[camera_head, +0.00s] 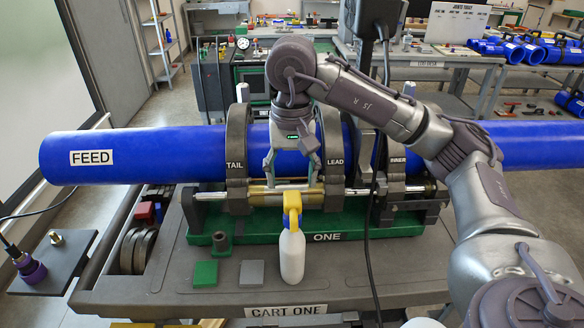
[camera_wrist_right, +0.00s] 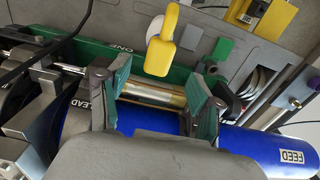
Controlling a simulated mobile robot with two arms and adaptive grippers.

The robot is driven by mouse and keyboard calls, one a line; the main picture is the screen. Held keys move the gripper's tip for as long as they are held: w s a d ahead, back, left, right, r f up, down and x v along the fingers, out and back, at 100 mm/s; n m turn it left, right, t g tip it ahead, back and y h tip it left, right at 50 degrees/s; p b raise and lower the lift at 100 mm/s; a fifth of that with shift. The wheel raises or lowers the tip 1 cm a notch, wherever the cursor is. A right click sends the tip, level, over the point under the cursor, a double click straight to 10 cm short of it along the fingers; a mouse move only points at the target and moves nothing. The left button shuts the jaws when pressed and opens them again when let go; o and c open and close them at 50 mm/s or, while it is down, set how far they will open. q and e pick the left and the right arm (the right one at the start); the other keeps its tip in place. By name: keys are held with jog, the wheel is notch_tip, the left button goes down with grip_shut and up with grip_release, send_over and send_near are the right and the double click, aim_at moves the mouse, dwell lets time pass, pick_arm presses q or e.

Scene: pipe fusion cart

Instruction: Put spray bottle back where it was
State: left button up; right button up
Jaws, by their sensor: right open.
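The spray bottle (camera_head: 292,252), white with a yellow head, stands upright on the front part of the cart top, in front of the green base. In the right wrist view its yellow head (camera_wrist_right: 161,50) is at the top centre. My right gripper (camera_head: 292,176) is open and empty behind and above the bottle, apart from it. Its fingers point down at the brass-coloured rod section between the TAIL and LEAD clamps, in front of the blue pipe. In the right wrist view the gripper (camera_wrist_right: 158,95) has its fingers spread on either side of that rod. My left gripper is out of view.
The blue FEED pipe (camera_head: 140,152) runs across the cart through the TAIL (camera_head: 236,150) and LEAD (camera_head: 335,150) clamps. A green square (camera_head: 205,273) and a grey square (camera_head: 252,273) lie left of the bottle. A black cable hangs right of it.

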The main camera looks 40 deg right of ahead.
jog(key=shift+r, duration=1.35)
